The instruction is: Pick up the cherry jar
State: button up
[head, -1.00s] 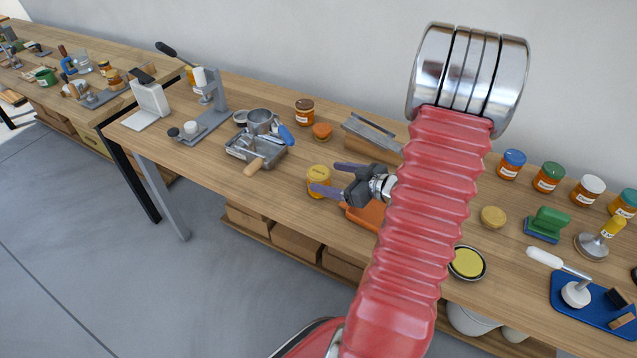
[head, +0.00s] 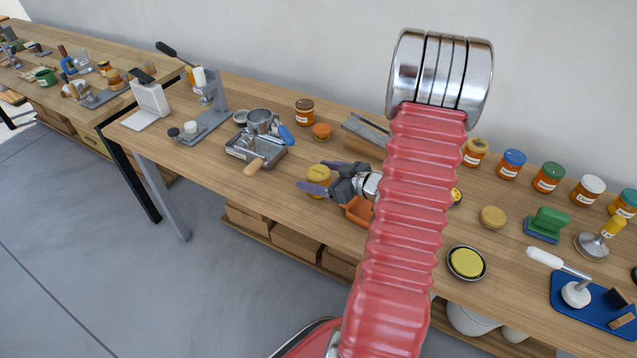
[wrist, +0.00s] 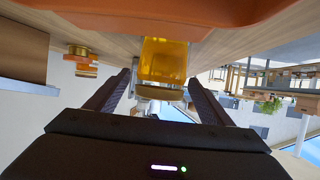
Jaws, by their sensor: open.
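The labels are too small to read, so I cannot tell by name which jar is the cherry jar. An amber jar with a yellow lid (head: 318,173) stands upright on the bench at my gripper (head: 312,175). My gripper is open, its two dark fingers reaching left toward either side of this jar. In the wrist view, the picture is upside down and the amber jar (wrist: 163,60) shows ahead between the fingers of my gripper (wrist: 160,82). Gaps show on both sides, and the fingers do not appear to touch it.
An orange tray (head: 357,212) lies right beside my gripper. A metal tray with tools (head: 240,150) is to the left. Several jars, one blue-lidded (head: 512,165), line the back right.

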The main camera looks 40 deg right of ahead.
jog(key=c, duration=1.4)
jog(key=shift+c, duration=0.2)
jog(key=shift+r, duration=5.05)
